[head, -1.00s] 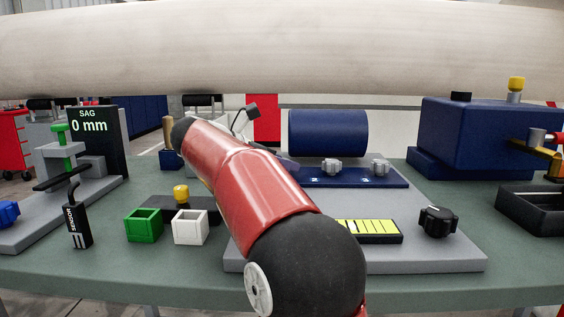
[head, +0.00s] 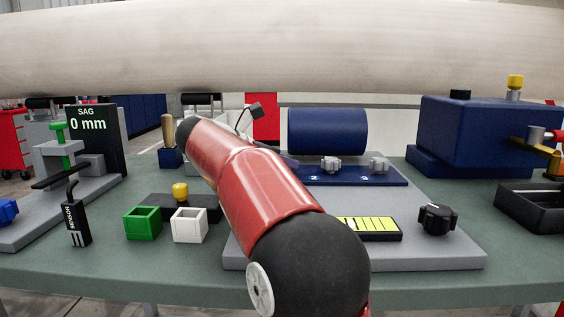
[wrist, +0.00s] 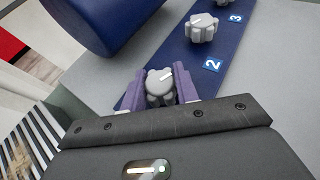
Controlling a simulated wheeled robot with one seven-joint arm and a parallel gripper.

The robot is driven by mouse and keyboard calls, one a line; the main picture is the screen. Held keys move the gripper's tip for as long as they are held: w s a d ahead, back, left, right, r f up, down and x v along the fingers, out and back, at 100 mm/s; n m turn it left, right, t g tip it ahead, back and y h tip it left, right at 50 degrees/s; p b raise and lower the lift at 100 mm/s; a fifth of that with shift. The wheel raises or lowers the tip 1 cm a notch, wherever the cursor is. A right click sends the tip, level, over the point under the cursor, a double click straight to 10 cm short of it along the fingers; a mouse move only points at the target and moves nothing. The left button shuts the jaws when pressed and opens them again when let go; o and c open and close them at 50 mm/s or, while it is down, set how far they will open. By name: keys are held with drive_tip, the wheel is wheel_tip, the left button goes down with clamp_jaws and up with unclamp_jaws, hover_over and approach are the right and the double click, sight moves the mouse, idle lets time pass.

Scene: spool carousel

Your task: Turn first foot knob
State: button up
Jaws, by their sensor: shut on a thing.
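In the wrist view, my gripper (wrist: 160,87) is shut on a light grey lobed knob (wrist: 159,80), one purple finger on each side of it. The knob has a white pointer line on top. It stands on a blue strip (wrist: 186,66), below the label 2. The second knob (wrist: 201,28) is beside the 2, and part of a third shows near the 3. In the head view my red arm hides the gripper and the held knob. The other two knobs (head: 331,164) and (head: 378,164) show on the blue strip (head: 395,178), before the blue cylinder (head: 328,132).
The blue cylinder (wrist: 105,22) is close beside my gripper in the wrist view. A black knob (head: 437,218) and a yellow-barred panel (head: 369,229) are on the grey plate (head: 440,260). Green (head: 143,223) and white (head: 189,225) boxes stand left of my arm.

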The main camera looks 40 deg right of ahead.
drive_tip(key=shift+t, duration=0.3)
drive_tip(key=n+t+b, duration=0.2)
drive_tip(key=n+t, duration=0.1)
drive_tip(key=shift+s+b, duration=0.1)
drive_tip(key=shift+b, duration=0.25)
drive_tip(key=n+t, duration=0.1)
drive_tip(key=n+t+y, duration=0.1)
drive_tip(key=t, duration=0.1)
drive_tip(key=shift+r+n+y, duration=0.2)
drive_tip(key=shift+n+y, duration=0.1)
drive_tip(key=shift+n, duration=0.1)
drive_tip(key=shift+n+t+y+p, duration=0.6)
drive_tip(key=shift+n+t+p, duration=0.25)
drive_tip(key=shift+n+t, duration=0.05)
drive_tip(key=shift+w+a+f+n+t+y+p, duration=0.1)
drive_tip(key=shift+n+t+y+p, duration=0.3)
drive_tip(key=shift+n+t+y, duration=0.65)
drive_tip(key=shift+w+a+n+t+y+p, duration=0.1)
drive_tip(key=shift+n+t+y+p, duration=0.25)
drive_tip(key=shift+n+t+y, duration=0.65)
drive_tip(key=shift+d+f+n+t+y, duration=0.1)
drive_tip(key=shift+n+t+y, duration=0.1)
drive_tip(key=shift+n+y, duration=0.8)
drive_tip(key=shift+d+n+t+y, duration=0.1)
drive_tip(key=shift+n+t+y, duration=0.05)
drive_tip(key=shift+n+y, duration=0.8)
drive_tip(key=shift+s+n+y, duration=0.1)
drive_tip(key=shift+n+y, duration=0.7)
drive_tip(key=shift+y, duration=0.1)
drive_tip(key=o, duration=1)
